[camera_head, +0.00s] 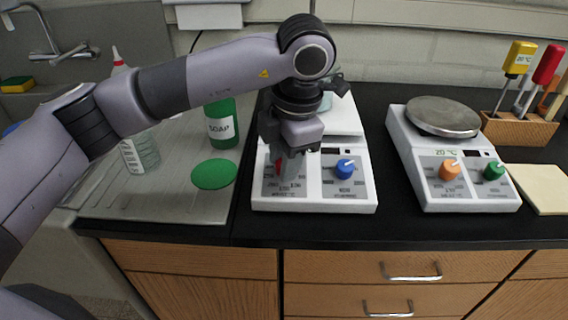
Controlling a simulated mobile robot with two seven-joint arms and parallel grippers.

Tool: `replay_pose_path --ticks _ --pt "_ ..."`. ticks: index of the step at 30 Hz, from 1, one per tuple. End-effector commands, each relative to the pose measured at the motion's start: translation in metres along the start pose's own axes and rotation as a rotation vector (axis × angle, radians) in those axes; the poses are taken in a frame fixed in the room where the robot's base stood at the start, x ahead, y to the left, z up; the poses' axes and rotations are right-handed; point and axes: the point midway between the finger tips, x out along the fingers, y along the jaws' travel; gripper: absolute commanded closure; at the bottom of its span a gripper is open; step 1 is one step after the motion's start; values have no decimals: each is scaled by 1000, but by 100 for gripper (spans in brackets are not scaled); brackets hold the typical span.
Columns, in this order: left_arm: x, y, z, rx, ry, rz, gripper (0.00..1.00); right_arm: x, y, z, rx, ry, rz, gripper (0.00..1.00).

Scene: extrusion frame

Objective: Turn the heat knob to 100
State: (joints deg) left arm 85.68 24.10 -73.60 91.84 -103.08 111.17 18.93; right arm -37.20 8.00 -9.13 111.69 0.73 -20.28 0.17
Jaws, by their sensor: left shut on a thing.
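The left hot plate (313,201) stands on the black counter, with a blue knob (345,168) at the right of its front panel. My left gripper (288,165) comes down over the left dial of this panel and is shut on the heat knob there. The knob is mostly hidden by the fingers; a bit of red (278,166) shows beside them. A second hot plate (470,205) at the right has a round grey top, an orange knob (449,170) and a green knob (494,170). My right gripper is not in view.
A green soap bottle (221,125), a green disc (214,174) and a clear bottle (140,152) are on the grey draining area at left. A wooden rack (519,129) with thermometers stands at back right, near a pale pad (541,187).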

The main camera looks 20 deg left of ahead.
Motion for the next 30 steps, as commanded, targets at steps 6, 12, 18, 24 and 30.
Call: replay_pose_path --ticks 6,12,18,24,30 --pt "1 0 1 205 -4 36 98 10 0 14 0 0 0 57" --pt "1 0 1 392 -4 65 98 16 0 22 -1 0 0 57" --pt "0 0 1 580 -4 94 98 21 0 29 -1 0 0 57" --pt "0 1 1 759 -4 122 98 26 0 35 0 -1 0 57" --pt "-1 1 1 909 -5 145 98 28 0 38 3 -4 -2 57"
